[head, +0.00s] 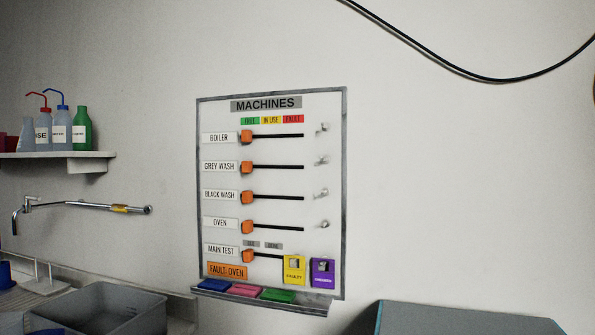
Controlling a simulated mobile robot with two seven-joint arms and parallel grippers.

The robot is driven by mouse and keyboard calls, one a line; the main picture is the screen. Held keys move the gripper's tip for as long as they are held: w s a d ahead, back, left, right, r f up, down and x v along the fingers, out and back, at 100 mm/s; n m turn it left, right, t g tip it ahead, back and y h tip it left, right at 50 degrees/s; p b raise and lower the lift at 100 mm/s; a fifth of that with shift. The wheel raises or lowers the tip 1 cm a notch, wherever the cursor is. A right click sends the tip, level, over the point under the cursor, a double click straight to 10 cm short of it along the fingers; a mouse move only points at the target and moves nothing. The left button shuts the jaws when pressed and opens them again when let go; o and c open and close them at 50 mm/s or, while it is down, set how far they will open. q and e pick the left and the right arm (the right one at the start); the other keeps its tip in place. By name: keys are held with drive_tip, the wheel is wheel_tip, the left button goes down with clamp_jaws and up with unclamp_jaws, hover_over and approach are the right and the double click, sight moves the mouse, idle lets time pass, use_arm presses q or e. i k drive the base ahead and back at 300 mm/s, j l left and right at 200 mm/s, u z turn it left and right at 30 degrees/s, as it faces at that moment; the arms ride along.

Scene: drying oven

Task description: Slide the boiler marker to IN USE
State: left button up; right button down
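The MACHINES board (265,103) hangs on the wall in the middle of the head view. Its top row is labelled BOILER (219,138). The orange boiler marker (247,136) sits at the left end of its black slot (280,136), under the green FREE heading (250,121). The yellow IN USE heading (271,120) is in the middle, and the red FAULT heading (293,119) is to its right. Neither of my grippers shows in this view.
Orange markers sit at the left of the lower rows too. Small hooks (322,128) line the board's right side. A ledge (262,300) with coloured blocks juts out below. A tap (85,205), bottle shelf (60,155) and sink (110,310) are left. A grey box top (460,318) is lower right.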

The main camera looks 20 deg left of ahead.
sight(247, 135)
drive_tip(key=i+j, duration=0.25)
drive_tip(key=j, duration=0.2)
drive_tip(key=i+j, duration=0.55)
drive_tip(key=j, duration=0.3)
drive_tip(key=i+j, duration=0.25)
drive_tip(key=j, duration=0.15)
drive_tip(key=j+u, duration=0.05)
